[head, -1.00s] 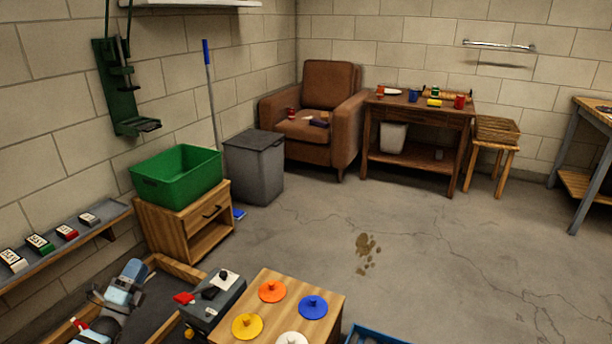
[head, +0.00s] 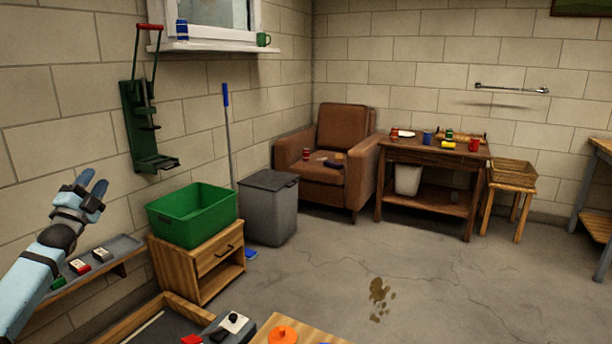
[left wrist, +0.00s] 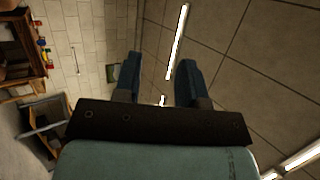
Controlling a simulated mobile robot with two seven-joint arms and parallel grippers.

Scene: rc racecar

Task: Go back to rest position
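My left gripper (head: 92,184) is raised at the left of the head view, in front of the block wall and above the wall shelf (head: 98,258). Its fingers point up. In the left wrist view its two blue fingers (left wrist: 159,62) stand apart with nothing between them, and the ceiling lights show beyond. My right gripper is in neither view.
A green bin (head: 192,228) sits on a wooden cabinet (head: 186,272) right of my left arm. A green press (head: 150,160) hangs on the wall nearby. A wooden surface with an orange disc (head: 283,335) is at the bottom.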

